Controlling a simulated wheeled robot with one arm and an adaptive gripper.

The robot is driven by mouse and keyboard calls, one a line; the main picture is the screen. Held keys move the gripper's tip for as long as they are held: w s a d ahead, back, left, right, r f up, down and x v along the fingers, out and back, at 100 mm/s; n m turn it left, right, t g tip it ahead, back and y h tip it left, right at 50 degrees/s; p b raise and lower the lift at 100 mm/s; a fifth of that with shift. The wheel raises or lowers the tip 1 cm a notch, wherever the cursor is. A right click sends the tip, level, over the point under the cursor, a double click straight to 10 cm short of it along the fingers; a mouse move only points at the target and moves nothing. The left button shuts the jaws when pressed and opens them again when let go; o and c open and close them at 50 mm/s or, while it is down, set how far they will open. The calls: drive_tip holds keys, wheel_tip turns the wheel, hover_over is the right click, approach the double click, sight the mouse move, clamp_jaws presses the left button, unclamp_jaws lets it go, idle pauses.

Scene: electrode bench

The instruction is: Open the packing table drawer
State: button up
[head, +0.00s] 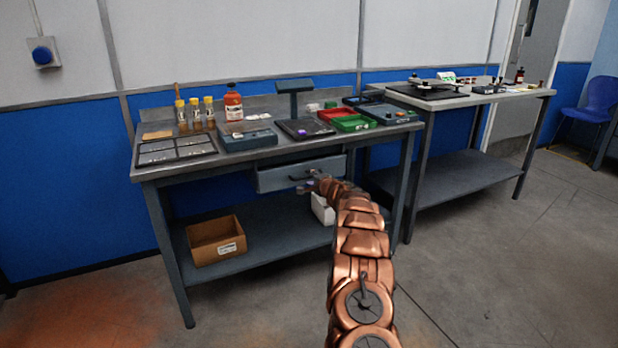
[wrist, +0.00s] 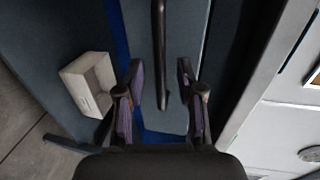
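The grey drawer (head: 272,180) hangs under the top of the left table, its front looking shut from here. Its dark bar handle (head: 298,178) is partly hidden by my gripper (head: 310,187) in the head view. In the wrist view the drawer front (wrist: 190,45) fills the upper middle and the handle (wrist: 159,45) runs down as a dark bar. My gripper (wrist: 161,82) is open, with one finger on each side of the handle's lower end. I see gaps between the fingers and the bar; the depth between them is unclear.
The table (head: 146,172) carries bottles, trays and instruments. A cardboard box (head: 216,243) and a white box (head: 322,209) sit on its lower shelf; the white box also shows in the wrist view (wrist: 86,83). A second table (head: 440,101) stands to the right. The floor in front is clear.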

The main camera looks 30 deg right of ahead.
drive_tip(key=shift+w+d, duration=0.1)
drive_tip(key=shift+w, duration=0.35)
drive_tip(key=shift+w+f, duration=0.2)
drive_tip(key=shift+w, duration=0.2)
drive_tip(key=shift+c, duration=0.2)
clamp_jaws()
